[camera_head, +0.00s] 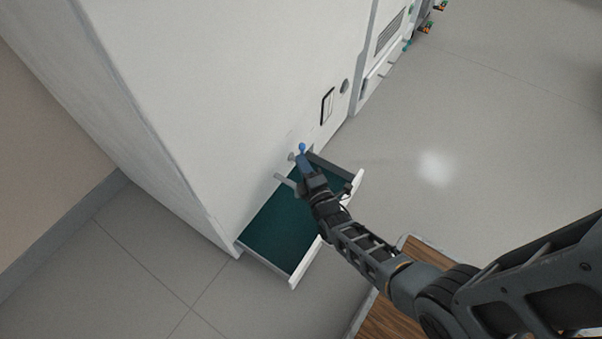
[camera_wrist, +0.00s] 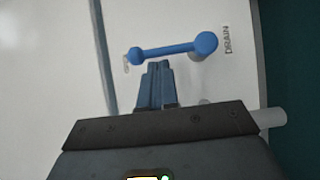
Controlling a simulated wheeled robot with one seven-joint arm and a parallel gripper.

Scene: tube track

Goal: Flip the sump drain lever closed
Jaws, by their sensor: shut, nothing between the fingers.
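The blue drain lever (camera_wrist: 172,50) shows in the wrist view on a white panel, with a round pivot at its right end and a knob at its left end. It lies nearly crosswise in that picture, next to the printed word DRAIN (camera_wrist: 227,40). My gripper (camera_wrist: 159,66) is shut and empty, its fingertips just below the lever's arm; I cannot tell whether they touch it. In the head view the lever's blue knob (camera_head: 302,147) shows just beyond my gripper (camera_head: 301,158), at the white cabinet's front. My gripper hides most of the lever there.
An open drawer (camera_head: 293,280) with a dark green inside sticks out of the white cabinet (camera_head: 200,100) under my arm. A dark handle (camera_head: 327,106) sits higher on the cabinet front. Grey floor (camera_head: 480,130) to the right is clear. A wooden surface (camera_head: 420,255) lies below my arm.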

